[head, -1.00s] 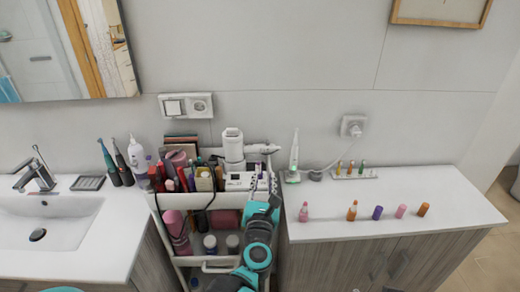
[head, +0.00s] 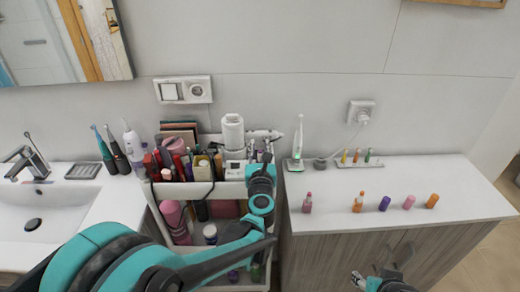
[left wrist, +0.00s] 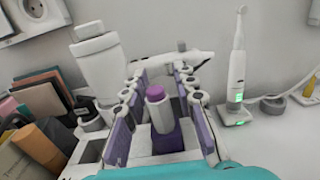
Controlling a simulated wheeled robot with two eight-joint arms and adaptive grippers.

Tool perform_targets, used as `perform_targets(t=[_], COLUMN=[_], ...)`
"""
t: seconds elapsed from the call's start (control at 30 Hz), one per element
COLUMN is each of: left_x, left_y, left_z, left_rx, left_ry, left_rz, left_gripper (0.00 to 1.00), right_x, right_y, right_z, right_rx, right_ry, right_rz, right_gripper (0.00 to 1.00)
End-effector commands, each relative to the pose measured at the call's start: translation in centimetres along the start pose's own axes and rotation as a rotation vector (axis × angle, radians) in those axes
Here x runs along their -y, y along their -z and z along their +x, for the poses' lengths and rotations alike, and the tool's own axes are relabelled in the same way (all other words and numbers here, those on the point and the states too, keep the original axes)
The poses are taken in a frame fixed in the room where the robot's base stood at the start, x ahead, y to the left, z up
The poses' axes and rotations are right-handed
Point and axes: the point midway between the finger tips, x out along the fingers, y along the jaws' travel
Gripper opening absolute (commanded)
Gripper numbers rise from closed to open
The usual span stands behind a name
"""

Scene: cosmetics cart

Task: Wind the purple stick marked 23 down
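The purple stick (left wrist: 157,95) shows in the left wrist view with a purple tip, a pale sleeve and a dark purple base. It stands upright on the cart's top. A 23 mark cannot be read. My left gripper (left wrist: 157,82) is open, its two purple-padded fingers on either side of the stick with gaps showing. In the head view my left gripper (head: 262,170) is over the right part of the cart (head: 183,184) and hides the stick. My right gripper (head: 376,283) is low at the bottom edge, and its finger opening is unclear.
Several small cosmetics, including a purple one (head: 384,203), stand in a row on the white counter (head: 450,190). An electric toothbrush (head: 297,140) stands right of the cart. A white device (head: 233,135) and crowded bottles stand beside my left gripper.

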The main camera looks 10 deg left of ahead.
Motion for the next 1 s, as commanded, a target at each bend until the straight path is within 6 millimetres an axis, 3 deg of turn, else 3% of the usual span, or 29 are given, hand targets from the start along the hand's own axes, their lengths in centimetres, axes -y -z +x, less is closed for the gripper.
perform_targets(t=[0.2,0.3,0.67,1.0], left_x=[0.0,0.01,-0.01,0.72], left_y=[-0.04,-0.04,-0.05,-0.05], left_z=[0.04,0.03,0.05,0.02], left_rx=[0.0,0.0,0.0,0.0], left_ry=[0.0,0.0,0.013,0.224], left_rz=[0.0,0.0,0.001,0.001], left_gripper=[0.27,0.01,0.0,0.0], right_x=[0.0,0.0,0.0,0.0], right_y=[0.02,0.02,0.03,0.17], right_z=[-0.02,-0.02,-0.04,-0.24], right_rx=[0.0,0.0,0.0,0.0], right_ry=[0.0,0.0,0.0,0.0], right_rz=[0.0,0.0,0.0,0.0], right_gripper=[0.46,0.46,0.46,0.46])
